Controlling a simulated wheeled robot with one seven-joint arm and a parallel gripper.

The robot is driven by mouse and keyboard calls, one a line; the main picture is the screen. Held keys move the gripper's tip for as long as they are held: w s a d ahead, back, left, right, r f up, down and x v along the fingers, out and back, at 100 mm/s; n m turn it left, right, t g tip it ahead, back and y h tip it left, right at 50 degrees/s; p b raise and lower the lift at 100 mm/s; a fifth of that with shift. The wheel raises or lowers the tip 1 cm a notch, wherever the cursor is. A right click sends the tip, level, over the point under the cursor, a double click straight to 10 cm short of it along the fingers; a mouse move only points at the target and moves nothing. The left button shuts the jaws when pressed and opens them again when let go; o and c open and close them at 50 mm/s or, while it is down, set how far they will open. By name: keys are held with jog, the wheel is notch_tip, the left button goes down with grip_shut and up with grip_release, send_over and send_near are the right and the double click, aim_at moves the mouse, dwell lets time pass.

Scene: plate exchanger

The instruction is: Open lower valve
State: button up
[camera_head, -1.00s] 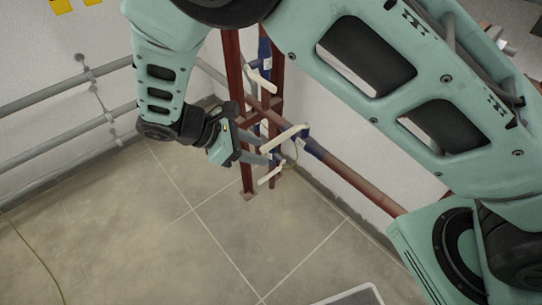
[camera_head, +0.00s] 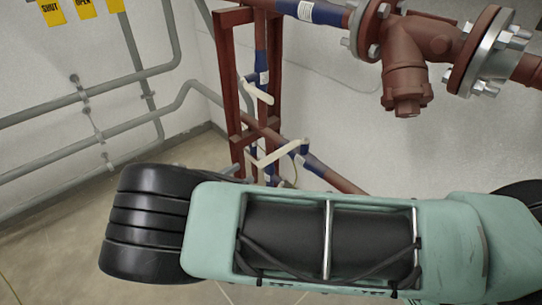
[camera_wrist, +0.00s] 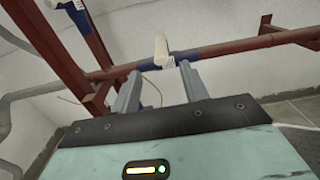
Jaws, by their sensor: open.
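In the head view, a red pipe stand carries blue valve bodies with cream lever handles. An upper lever (camera_head: 257,93) slants on the upright pipe. A longer bent lever (camera_head: 280,152) sits lower, by the slanting red pipe. In the wrist view, my gripper (camera_wrist: 160,82) is open and empty. A cream lever (camera_wrist: 162,50) on a blue valve body (camera_wrist: 158,65) stands ahead, between the finger lines; contact is not clear.
The red stand (camera_head: 228,90) and slanting pipe (camera_head: 345,183) are close to my gripper. Grey pipes (camera_head: 90,90) run along the left wall. A flanged red fitting (camera_head: 415,50) is at upper right. Yellow SHUT and OPEN tags (camera_head: 52,12) hang at upper left.

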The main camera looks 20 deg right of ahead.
aim_at(272, 156)
jog(key=x, duration=1.2)
jog(key=shift+s, duration=0.1)
grip_shut()
jog(key=shift+p, duration=0.4)
